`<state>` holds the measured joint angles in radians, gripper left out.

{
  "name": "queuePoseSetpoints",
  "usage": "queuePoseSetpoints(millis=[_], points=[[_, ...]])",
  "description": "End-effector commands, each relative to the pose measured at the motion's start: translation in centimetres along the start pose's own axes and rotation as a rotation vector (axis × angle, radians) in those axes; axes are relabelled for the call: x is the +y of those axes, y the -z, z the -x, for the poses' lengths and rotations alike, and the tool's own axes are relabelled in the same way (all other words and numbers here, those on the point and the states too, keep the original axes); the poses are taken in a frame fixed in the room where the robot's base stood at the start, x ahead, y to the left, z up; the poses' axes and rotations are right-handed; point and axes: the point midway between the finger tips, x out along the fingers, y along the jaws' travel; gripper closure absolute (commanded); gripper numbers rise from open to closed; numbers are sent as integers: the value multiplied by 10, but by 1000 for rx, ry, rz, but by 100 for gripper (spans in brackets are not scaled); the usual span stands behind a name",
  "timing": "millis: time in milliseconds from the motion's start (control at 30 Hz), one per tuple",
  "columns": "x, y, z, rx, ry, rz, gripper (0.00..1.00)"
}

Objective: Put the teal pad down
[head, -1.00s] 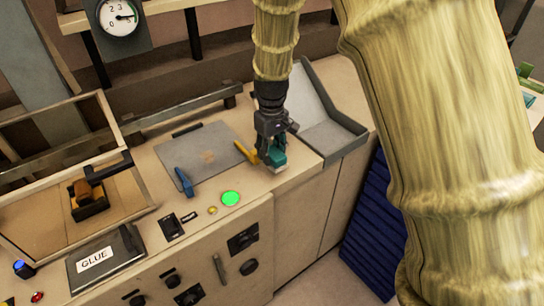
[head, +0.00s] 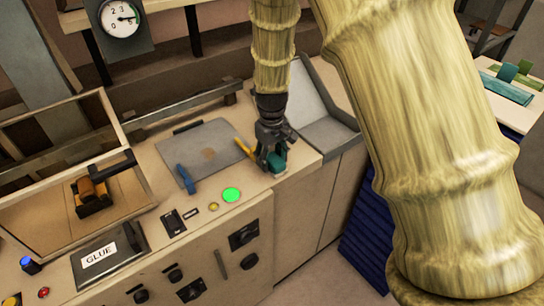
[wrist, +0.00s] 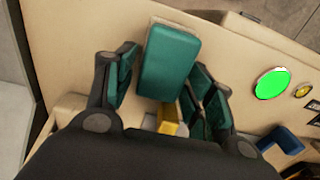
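The teal pad (head: 277,164) is at the right end of the beige counter, near its front edge, partly covered by my gripper in the head view. In the wrist view the pad (wrist: 168,62) is a teal block between my fingers, with the counter showing around it. My gripper (head: 271,153) points down over it. In the wrist view my gripper (wrist: 163,88) has its fingers spread, with a gap on each side of the pad. The pad appears to rest on the counter, but its underside is hidden.
A yellow piece (head: 244,148) is just left of my gripper. A grey plate (head: 208,152), a blue tool (head: 186,179) and a lit green button (head: 231,194) lie further left. A grey tray (head: 325,136) stands behind right. Teal items (head: 506,88) lie on the far-right table.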

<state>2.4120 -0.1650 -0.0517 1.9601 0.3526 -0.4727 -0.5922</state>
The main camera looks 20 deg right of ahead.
Motion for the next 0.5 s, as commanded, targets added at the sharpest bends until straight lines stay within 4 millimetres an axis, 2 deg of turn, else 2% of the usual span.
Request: queuePoseSetpoints(millis=[300,500], points=[[0,0,1,0,0,0,40],[0,1,10,3,-1,0,40]])
